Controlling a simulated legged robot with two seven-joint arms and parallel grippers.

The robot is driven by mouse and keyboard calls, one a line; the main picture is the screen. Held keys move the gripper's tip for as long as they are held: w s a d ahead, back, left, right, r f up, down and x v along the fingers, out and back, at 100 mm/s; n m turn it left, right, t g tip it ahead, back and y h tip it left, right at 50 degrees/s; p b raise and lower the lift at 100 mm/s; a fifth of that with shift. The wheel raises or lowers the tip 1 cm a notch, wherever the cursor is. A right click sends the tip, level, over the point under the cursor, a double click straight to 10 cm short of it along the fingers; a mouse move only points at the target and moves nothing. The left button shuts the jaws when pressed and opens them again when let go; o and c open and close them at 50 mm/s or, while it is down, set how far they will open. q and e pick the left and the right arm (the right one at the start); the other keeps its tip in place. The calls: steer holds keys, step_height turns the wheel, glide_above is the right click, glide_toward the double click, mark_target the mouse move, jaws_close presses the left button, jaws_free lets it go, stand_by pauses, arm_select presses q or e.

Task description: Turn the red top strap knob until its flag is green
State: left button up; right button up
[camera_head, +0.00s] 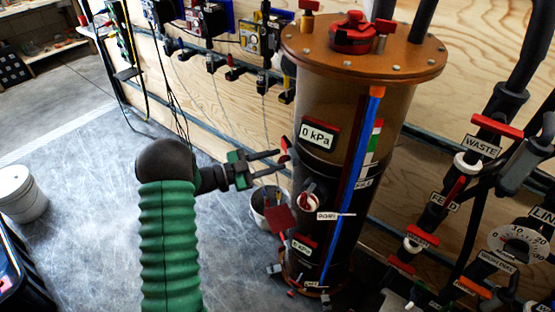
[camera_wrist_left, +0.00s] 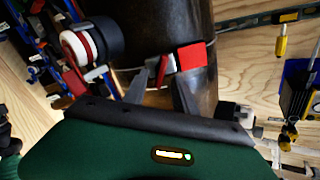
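The red top strap knob (camera_head: 285,148) shows as a small red part on the left side of the dark cylinder (camera_head: 384,105). My left gripper (camera_head: 281,162) reaches it from the left, with its two fingers spread and their tips close beside it. I cannot tell whether they touch. In the left wrist view, a red flag (camera_wrist_left: 192,57) stands out on the dark cylinder just beyond the fingertips (camera_wrist_left: 172,76), with a small red part to its left. No green shows on this flag. My right gripper is not in view.
A red square plate (camera_head: 282,220) and a white-and-red valve knob (camera_head: 308,201) sit lower on the cylinder. Labelled pipes and valves (camera_head: 482,146) crowd the right. A bucket (camera_head: 268,205) stands behind. The grey floor (camera_head: 85,180) at left is mostly clear.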

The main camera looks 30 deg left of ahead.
arm_select(q)
steer(key=p+v, duration=0.1)
steer(key=v, duration=1.4)
steer(key=shift+s+a, duration=0.2)
steer(key=shift+a, duration=0.1)
